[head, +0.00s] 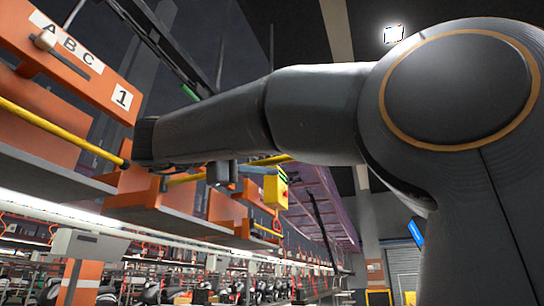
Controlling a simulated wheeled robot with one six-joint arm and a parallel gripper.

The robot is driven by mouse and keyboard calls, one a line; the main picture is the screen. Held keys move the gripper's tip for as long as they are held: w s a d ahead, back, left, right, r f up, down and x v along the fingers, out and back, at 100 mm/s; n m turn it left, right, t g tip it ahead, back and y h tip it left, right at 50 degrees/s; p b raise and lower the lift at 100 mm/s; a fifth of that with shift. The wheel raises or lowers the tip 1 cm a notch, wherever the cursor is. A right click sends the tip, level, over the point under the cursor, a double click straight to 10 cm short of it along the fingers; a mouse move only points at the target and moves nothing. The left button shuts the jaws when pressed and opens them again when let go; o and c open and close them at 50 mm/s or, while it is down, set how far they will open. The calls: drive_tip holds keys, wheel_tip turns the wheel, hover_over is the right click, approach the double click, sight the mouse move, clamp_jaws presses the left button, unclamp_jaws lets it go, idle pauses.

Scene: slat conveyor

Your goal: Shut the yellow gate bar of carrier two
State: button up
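The nearest carrier, marked "1" (122,97), is at the left. Its yellow bar (62,133) runs along its front to a black tip. Beyond it, an orange-ended carrier (133,202) is partly behind my arm; its number is hidden, so I cannot tell if it is carrier two. A short yellow bar piece (184,179) shows there below my forearm, and another yellow piece (271,160) shows further right. Whether these form one bar, and how it stands, is hidden. A dark block shows under my forearm; I cannot tell if it belongs to my gripper. The fingers are hidden.
A yellow box (275,191) with a red button hangs beyond the carriers. More orange carriers (228,209) recede to the right along the line. A lit white rail (60,206) runs beneath them. My arm covers much of the upper right.

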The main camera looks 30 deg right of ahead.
drive_tip(key=shift+x, duration=1)
drive_tip(key=shift+w, duration=0.1)
clamp_jaws()
